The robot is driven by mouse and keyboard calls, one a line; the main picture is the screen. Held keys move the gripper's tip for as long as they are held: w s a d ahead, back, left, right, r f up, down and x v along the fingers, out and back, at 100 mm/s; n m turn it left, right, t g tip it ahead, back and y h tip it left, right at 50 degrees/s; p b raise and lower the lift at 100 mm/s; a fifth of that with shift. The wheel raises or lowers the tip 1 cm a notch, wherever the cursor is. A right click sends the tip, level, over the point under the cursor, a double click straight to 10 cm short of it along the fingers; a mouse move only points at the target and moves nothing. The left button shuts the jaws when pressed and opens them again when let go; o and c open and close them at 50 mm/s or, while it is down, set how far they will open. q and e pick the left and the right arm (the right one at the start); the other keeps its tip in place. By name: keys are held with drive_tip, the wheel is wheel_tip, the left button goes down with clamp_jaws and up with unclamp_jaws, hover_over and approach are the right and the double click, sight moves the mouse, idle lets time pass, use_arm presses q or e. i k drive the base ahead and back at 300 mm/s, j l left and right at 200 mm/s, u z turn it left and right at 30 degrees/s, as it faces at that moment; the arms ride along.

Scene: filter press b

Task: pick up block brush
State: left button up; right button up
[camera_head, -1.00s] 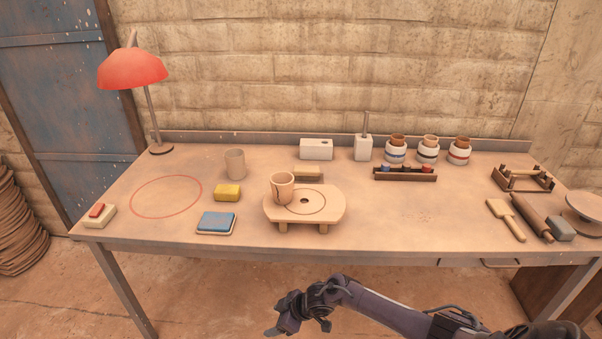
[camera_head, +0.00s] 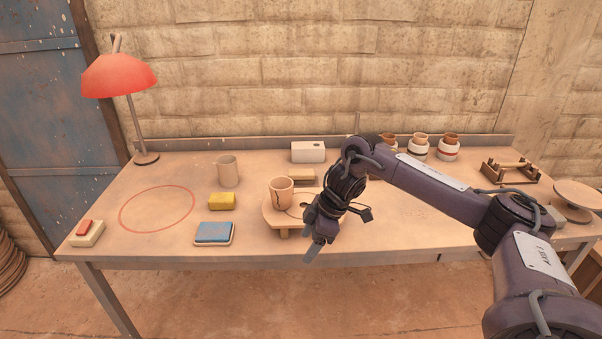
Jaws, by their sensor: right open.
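The block brush seems to be the small wooden block with a darker lower part (camera_head: 301,175), lying on the table behind the round stand; its bristles are too small to make out. My right gripper (camera_head: 311,236) is open and empty. In the picture it lies in front of the right part of the stand, below and in front of the block, and apart from it. My left gripper is not in view.
A cup (camera_head: 281,191) stands on the wooden stand (camera_head: 270,215). A yellow block (camera_head: 222,201), blue pad (camera_head: 214,232), another cup (camera_head: 228,170) and red lamp (camera_head: 120,76) are left. A white box (camera_head: 308,152) stands behind.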

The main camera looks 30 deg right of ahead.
sight(299, 176)
drive_tip(key=i+l, duration=1.15)
